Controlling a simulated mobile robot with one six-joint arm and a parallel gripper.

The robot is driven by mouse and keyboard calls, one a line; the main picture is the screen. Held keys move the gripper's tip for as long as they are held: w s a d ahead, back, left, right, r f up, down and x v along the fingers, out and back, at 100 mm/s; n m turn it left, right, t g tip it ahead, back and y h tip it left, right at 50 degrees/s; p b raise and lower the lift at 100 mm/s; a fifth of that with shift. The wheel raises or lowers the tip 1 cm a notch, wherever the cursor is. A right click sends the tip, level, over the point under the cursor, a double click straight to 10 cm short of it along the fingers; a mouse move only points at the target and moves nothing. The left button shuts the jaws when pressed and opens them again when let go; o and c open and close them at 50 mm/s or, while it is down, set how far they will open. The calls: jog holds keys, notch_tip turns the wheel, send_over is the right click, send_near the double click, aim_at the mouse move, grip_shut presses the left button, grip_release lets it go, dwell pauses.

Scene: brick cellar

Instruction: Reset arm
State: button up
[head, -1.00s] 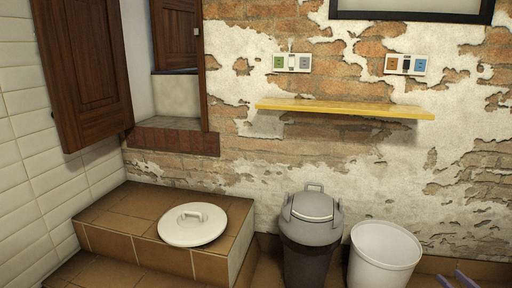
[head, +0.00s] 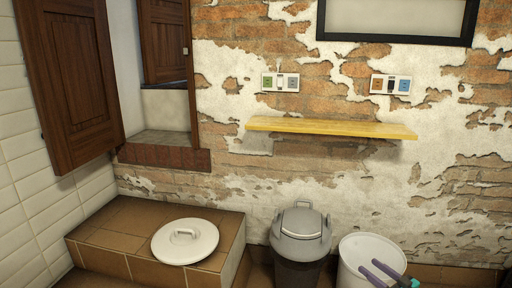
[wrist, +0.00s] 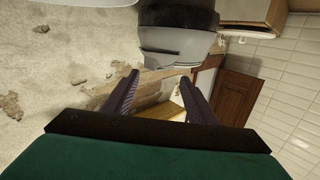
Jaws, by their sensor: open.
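My gripper (head: 380,273) shows at the bottom right of the head view, in front of the white bucket (head: 352,254). Its two dark purple fingers are apart with nothing between them. In the wrist view my gripper (wrist: 160,86) is also open and empty, its fingers flanking the view of the wall and part of the yellow shelf (wrist: 172,110). The wrist view looks upside down, with the grey bin (wrist: 178,48) at the top. The rest of my arm is mostly out of the head view.
The grey lidded bin (head: 300,236) stands left of the bucket. A white round lid (head: 185,242) lies on the tiled ledge (head: 115,238). The yellow shelf (head: 330,127) juts from the brick wall below two socket plates. A wooden shutter (head: 70,80) hangs open at left.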

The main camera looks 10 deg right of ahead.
jog(key=w+a+n+g+y+p, duration=0.1)
jog(key=w+a+y+p, duration=0.15)
jog(key=a, duration=0.45)
jog(key=w+a+n+g+y+p, duration=0.1)
jog(key=a+g+p, duration=0.15)
jog(key=a, duration=0.45)
jog(key=s+a+f+n+g+y+p, duration=0.1)
jog(key=s+a+g+p, duration=0.25)
jog(key=a, duration=0.55)
jog(key=s+a+f+n+g+p, duration=0.15)
jog(key=a+p, duration=0.25)
jog(key=a, duration=0.5)
jog(key=s+a+f+n+g+y+p, duration=0.1)
jog(key=s+a+g+p, duration=0.25)
jog(key=a, duration=0.55)
jog(key=s+a+f+g+h+p, duration=0.15)
jog(key=s+a+g+p, duration=0.3)
jog(key=s, duration=0.45)
jog(key=s+a+f+g+h+p, duration=0.1)
jog(key=s+a+g+h+p, duration=0.3)
jog(key=s, duration=0.5)
jog(key=s+d+f+m+g+h+p, duration=0.1)
jog(key=s+d+f+m+h+p, duration=0.1)
jog(key=s+d+m+h, duration=0.4)
jog(key=shift+s+d+m, duration=1.25)
jog(key=shift+s+d, duration=0.1)
jog(key=shift+d, duration=1.15)
